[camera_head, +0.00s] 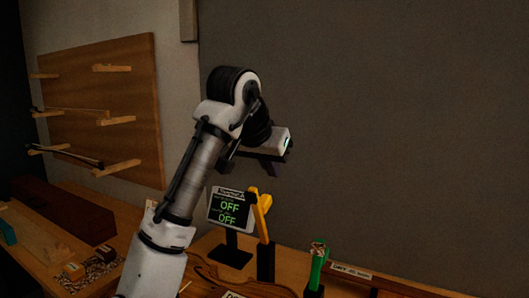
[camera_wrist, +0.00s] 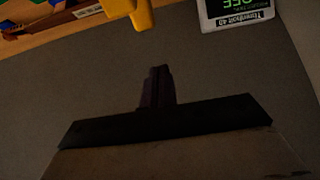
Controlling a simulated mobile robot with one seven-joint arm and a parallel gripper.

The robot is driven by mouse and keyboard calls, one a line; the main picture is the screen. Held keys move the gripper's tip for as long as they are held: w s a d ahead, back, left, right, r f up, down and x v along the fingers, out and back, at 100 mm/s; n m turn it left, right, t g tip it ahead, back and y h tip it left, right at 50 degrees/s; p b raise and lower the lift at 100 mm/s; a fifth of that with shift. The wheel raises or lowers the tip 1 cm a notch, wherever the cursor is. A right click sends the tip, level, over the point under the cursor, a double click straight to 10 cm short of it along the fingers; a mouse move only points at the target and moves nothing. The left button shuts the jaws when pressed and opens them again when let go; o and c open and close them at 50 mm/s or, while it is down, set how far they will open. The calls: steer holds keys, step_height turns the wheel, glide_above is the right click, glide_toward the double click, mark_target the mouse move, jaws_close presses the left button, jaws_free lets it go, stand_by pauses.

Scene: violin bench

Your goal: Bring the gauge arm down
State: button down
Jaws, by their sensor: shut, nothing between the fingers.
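A yellow arm (camera_head: 262,212), which I take to be the gauge arm, stands raised on a black post (camera_head: 265,260) beside a small display (camera_head: 230,209). The display reads OFF on two lines. My gripper (camera_head: 270,168) is in the air above the yellow arm, apart from it, with its fingers shut and empty. In the wrist view the shut fingers (camera_wrist: 157,85) point toward the yellow arm (camera_wrist: 130,10) at the top edge, with a gap between. The display (camera_wrist: 236,12) shows upside down at the top right there.
A green clamp-like piece (camera_head: 317,265) stands on the bench to the right, by a white label (camera_head: 350,271). A wooden rack with pegs (camera_head: 100,110) hangs on the left wall. A dark brown box (camera_head: 65,210) lies at left. The air right of my gripper is clear.

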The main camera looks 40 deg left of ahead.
mark_target(266, 194)
steer(key=f, duration=0.1)
steer(key=s+f, duration=0.2)
steer(key=shift+d+f+p, duration=0.2)
steer(key=shift+d+p, duration=0.05)
steer(key=shift+p, duration=0.05)
stand_by(0.6)
